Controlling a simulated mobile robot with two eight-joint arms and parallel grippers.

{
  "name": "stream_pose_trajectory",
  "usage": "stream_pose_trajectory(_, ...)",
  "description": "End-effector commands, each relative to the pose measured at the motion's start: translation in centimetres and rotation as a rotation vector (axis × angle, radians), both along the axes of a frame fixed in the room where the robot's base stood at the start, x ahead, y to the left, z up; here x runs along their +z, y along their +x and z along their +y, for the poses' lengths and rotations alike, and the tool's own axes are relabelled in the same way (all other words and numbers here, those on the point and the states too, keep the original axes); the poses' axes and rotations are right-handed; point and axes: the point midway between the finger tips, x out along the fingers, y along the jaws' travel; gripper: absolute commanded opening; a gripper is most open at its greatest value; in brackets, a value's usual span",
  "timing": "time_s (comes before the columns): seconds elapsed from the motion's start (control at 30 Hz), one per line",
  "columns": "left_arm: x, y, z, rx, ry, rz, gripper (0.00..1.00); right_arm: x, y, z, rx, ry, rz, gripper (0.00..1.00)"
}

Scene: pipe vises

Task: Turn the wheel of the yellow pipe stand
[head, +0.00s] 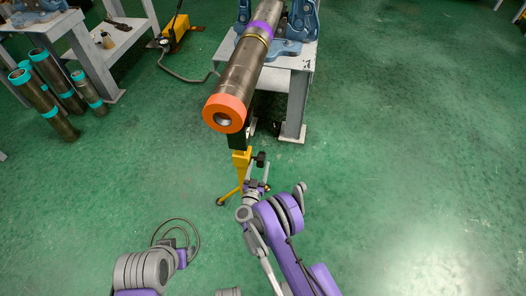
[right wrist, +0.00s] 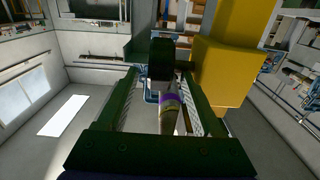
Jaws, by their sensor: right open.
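The yellow pipe stand (head: 241,165) is on the green floor under the near end of a long pipe. Its dark wheel (head: 261,160) sticks out from the right side of the post. My right gripper (head: 258,176) is open, close to the wheel. In the right wrist view the dark wheel (right wrist: 161,60) shows between the tips of the two open fingers, apart from both. The stand's yellow post (right wrist: 225,70) is just right of the fingers. My left arm shows at the lower left of the head view, but its fingers cannot be seen.
The steel pipe (head: 240,82) with an orange end collar (head: 226,113) lies above the stand and runs back to a blue vise (head: 290,30) on a grey table (head: 297,95). Several teal-banded pipes (head: 48,108) stand at left. The floor at right is clear.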

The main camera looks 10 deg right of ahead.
Motion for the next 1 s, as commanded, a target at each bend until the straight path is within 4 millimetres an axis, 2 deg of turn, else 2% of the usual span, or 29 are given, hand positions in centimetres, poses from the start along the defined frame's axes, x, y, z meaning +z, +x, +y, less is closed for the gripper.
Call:
stream_pose_trajectory(0.1, 0.1, 0.0, 0.0, 0.0, 0.0, 0.0, 0.5, 0.0, 2.4, -0.9, -0.002, 0.001, 0.0, 0.68)
stream_pose_trajectory(0.33, 0.2, 0.0, 0.0, 0.0, 0.0, -0.001, 0.5, 0.0, 5.6, -1.9, 0.0, 0.0, 0.0, 0.68)
stream_pose_trajectory(0.5, 0.2, 0.0, 0.0, 0.0, 0.0, -0.001, 0.5, 0.0, 6.6, -2.2, 0.0, 0.001, 0.0, 0.68)
stream_pose_trajectory(0.77, 0.2, 0.0, 0.0, 0.0, 0.0, -0.001, 0.5, 0.0, 6.7, -2.2, 0.0, 0.001, 0.0, 0.68)
stream_pose_trajectory(1.0, 0.2, 0.0, 0.0, 0.0, 0.0, -0.001, 0.5, 0.0, 6.7, -2.2, 0.0, 0.001, 0.0, 0.26)
